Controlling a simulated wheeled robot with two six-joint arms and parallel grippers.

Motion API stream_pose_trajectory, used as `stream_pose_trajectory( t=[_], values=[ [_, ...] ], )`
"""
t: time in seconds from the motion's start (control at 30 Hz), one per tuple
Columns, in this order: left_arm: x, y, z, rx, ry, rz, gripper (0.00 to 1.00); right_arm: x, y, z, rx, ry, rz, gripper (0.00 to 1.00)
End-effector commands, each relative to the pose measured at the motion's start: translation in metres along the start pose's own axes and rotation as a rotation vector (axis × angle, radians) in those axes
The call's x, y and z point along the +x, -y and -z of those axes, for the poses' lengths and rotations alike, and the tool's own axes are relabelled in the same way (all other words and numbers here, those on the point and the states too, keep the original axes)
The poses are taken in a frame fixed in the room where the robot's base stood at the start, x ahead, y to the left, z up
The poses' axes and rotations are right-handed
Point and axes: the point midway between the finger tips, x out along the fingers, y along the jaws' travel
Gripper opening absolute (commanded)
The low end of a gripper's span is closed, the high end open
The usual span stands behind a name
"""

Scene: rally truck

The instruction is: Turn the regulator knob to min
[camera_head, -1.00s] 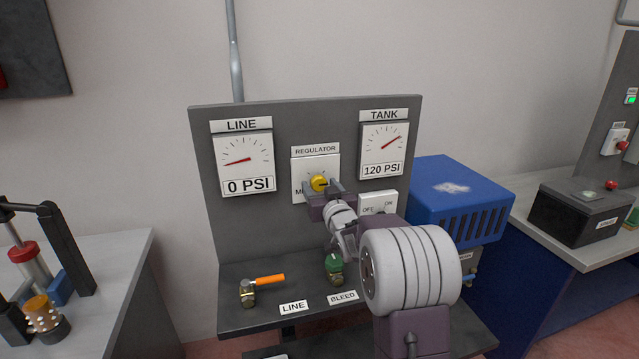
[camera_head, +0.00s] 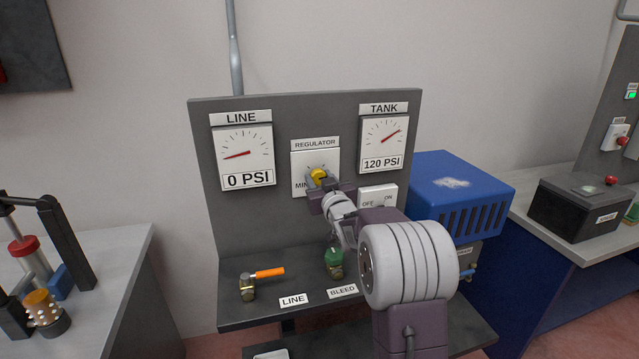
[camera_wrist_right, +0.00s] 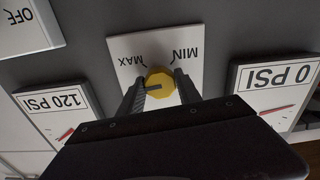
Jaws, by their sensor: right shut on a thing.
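The yellow regulator knob (camera_head: 319,175) sits on a white plate (camera_head: 303,160) labelled REGULATOR on the grey panel. My right gripper (camera_head: 322,182) is at the knob, shut on it. In the right wrist view, the knob (camera_wrist_right: 160,82) is between the two fingers (camera_wrist_right: 158,90), and its dark pointer mark lies crosswise toward one finger. The plate (camera_wrist_right: 125,48) carries the words MAX and MIN, which appear upside down there. The gripper partly covers the knob in the head view. My left gripper is not in view.
The LINE gauge (camera_head: 242,157) reads 0 PSI and the TANK gauge (camera_head: 384,144) reads 120 PSI. An OFF/ON switch plate (camera_head: 378,198) is right of the knob. An orange-handled valve (camera_head: 268,272) and a green-handled one (camera_head: 333,258) stand below. A blue box (camera_head: 460,195) is at right.

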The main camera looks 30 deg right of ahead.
Motion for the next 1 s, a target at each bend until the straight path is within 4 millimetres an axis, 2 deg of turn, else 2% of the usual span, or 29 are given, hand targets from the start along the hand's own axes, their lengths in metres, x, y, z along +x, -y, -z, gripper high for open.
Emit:
stream_pose_trajectory(
  t=[0.03, 0.4, 1.0],
  values=[
    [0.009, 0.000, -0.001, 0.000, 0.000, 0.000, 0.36, 0.000, 0.000, -0.003, -0.030, -0.004, -0.001, 0.00],
    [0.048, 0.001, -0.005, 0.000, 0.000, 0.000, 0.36, 0.000, 0.000, -0.004, -0.366, -0.005, -0.001, 0.00],
    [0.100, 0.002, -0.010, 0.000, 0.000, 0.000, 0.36, 0.000, 0.001, -0.004, -0.938, -0.002, -0.001, 0.00]
  ],
)
